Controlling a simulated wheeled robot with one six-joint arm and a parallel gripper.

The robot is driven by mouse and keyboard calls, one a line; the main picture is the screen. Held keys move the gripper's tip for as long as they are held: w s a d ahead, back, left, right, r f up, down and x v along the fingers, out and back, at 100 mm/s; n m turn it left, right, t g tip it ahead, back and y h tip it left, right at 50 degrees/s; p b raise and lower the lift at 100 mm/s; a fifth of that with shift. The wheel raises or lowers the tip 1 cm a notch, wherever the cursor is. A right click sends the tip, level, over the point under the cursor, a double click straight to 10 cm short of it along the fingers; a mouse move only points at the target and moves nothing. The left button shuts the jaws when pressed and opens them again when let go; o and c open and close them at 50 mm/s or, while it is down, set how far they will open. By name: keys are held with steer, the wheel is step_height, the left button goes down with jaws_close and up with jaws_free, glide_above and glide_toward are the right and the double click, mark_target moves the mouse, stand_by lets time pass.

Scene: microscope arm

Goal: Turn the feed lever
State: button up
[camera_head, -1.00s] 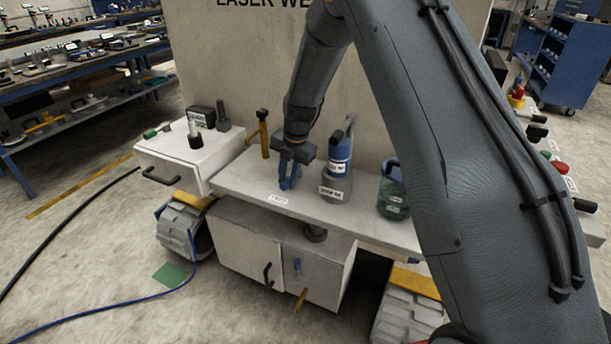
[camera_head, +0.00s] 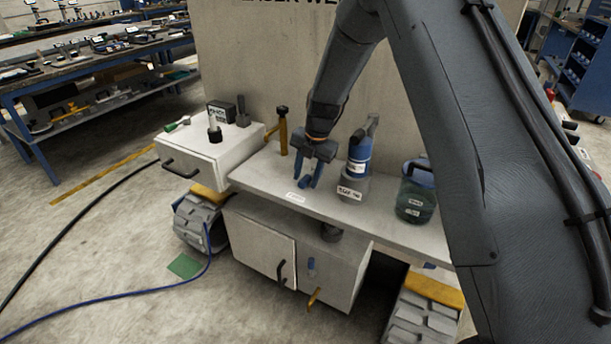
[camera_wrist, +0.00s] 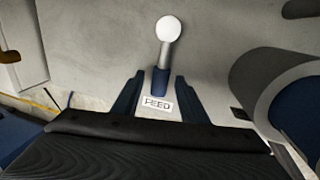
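The feed lever (camera_wrist: 165,52) shows in the wrist view as a grey rod with a white ball at one end and a blue part at the other. A FEED label (camera_wrist: 157,104) lies by the blue end; it also shows on the white bench in the head view (camera_head: 295,198). My gripper (camera_wrist: 157,82) is open, with a blue finger on each side of the lever's blue end. No contact is visible. In the head view my gripper (camera_head: 309,184) points down over the bench, behind the label. I cannot make out the lever there.
A yellow post (camera_head: 283,133) and a white drawer box (camera_head: 207,152) are to the left. A tall panel (camera_head: 270,75) rises behind.

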steer(key=shift+r, duration=0.1)
step_height(320, 180, up, 8)
steer(key=d+b, duration=0.1)
steer(key=shift+s+d+f, duration=0.15)
steer(key=shift+s+f, duration=0.1)
steer(key=shift+s, duration=0.2)
steer(key=shift+r, duration=0.1)
